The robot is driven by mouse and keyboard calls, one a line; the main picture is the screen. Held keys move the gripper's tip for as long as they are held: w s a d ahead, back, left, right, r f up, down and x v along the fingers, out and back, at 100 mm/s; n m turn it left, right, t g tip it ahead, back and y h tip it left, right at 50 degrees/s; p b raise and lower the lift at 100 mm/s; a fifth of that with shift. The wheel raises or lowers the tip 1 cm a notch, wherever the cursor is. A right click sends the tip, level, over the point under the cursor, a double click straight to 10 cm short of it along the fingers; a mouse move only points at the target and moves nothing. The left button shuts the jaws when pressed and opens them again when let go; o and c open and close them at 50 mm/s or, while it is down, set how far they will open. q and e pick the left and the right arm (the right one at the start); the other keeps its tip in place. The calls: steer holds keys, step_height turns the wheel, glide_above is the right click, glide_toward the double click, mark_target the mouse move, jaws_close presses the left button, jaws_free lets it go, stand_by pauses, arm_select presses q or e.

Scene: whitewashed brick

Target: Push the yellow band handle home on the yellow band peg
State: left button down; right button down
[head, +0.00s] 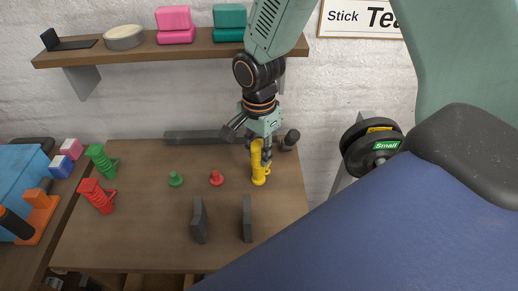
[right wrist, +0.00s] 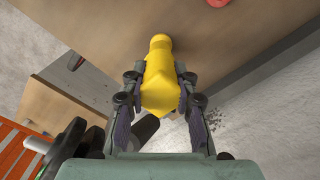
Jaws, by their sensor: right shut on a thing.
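The yellow band handle (head: 258,163) stands roughly upright near the right side of the wooden table, in line with the pegs. My right gripper (head: 262,146) is shut on its upper part from above. In the right wrist view the yellow handle (right wrist: 160,85) sits between both fingers of the right gripper (right wrist: 161,78), its far end towards the wood. The yellow band peg cannot be made out; the handle or gripper hides that spot, so how far the handle sits on it cannot be told. My left gripper is not in view.
A red peg (head: 216,178) and a green peg (head: 175,179) stand left of the yellow handle. Two dark upright plates (head: 198,220) are in front. A dark bar (head: 200,137) lies behind.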

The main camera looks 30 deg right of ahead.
steer(key=shift+f+b, duration=0.5)
steer(key=shift+f, duration=0.55)
steer(key=c, duration=1)
jaws_free()
steer(key=shift+o, duration=0.2)
step_height(320, 180, up, 12)
